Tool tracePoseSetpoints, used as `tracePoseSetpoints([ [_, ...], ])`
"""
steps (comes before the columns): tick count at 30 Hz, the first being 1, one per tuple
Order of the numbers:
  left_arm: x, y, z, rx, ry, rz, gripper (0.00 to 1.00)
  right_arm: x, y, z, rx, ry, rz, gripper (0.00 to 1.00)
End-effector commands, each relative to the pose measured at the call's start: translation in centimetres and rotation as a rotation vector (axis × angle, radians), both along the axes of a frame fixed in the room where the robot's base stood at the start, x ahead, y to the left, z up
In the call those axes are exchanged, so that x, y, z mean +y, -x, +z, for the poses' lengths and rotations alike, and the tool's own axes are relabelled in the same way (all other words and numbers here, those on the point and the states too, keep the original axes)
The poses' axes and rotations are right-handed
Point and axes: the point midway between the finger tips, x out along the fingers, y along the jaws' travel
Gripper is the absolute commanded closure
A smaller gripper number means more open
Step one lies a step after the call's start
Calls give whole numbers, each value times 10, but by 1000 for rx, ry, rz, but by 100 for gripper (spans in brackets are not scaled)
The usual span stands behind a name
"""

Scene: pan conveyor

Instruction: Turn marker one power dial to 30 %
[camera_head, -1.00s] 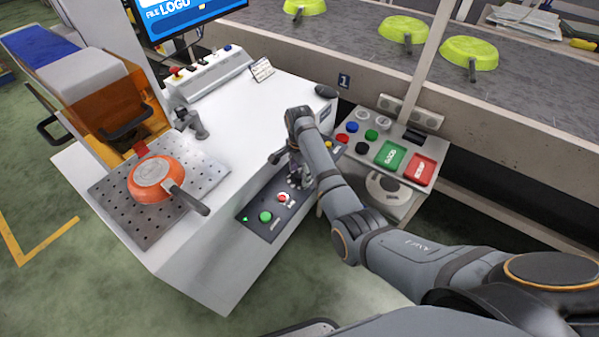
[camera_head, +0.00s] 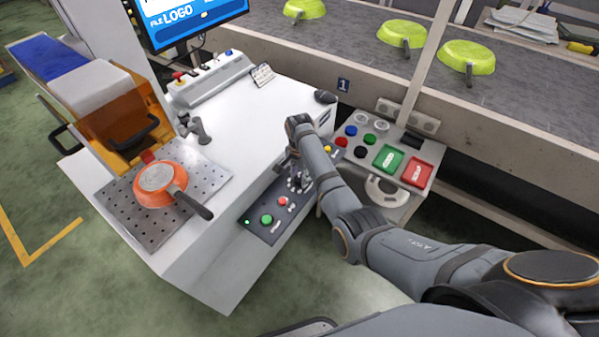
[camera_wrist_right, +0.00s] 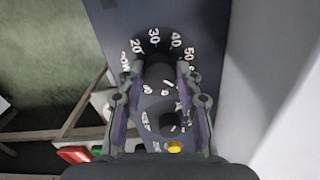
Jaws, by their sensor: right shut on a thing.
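The power dial (camera_wrist_right: 160,72) is a dark round knob on a dark panel, with a white printed scale around it that reads 20, 30, 40 and 50 in the right wrist view. The 30 is near the top of the knob. My right gripper (camera_wrist_right: 160,75) has one finger on each side of the knob and is shut on it. I cannot tell the dial's pointer setting. My left gripper is out of view.
A smaller dark knob (camera_wrist_right: 169,122) and a yellow button (camera_wrist_right: 174,147) lie near the dial. The panel has a green button (camera_head: 267,219) and a red one (camera_head: 282,201). An orange pan (camera_head: 160,178) lies on the perforated plate (camera_head: 140,226). A button console (camera_head: 433,149) stands at right.

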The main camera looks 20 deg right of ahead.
Motion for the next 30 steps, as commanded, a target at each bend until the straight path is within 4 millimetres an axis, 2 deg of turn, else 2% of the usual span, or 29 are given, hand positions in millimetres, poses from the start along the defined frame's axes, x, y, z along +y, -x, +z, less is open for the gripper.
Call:
tracePoseSetpoints([
  [1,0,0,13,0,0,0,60,0,1,7,3,1,39,97],
  [9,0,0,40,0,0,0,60,0,0,6,1,1,295,97],
  [18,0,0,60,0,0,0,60,0,0,4,2,0,580,97],
  [30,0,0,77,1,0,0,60,0,0,3,-1,1,960,97],
])
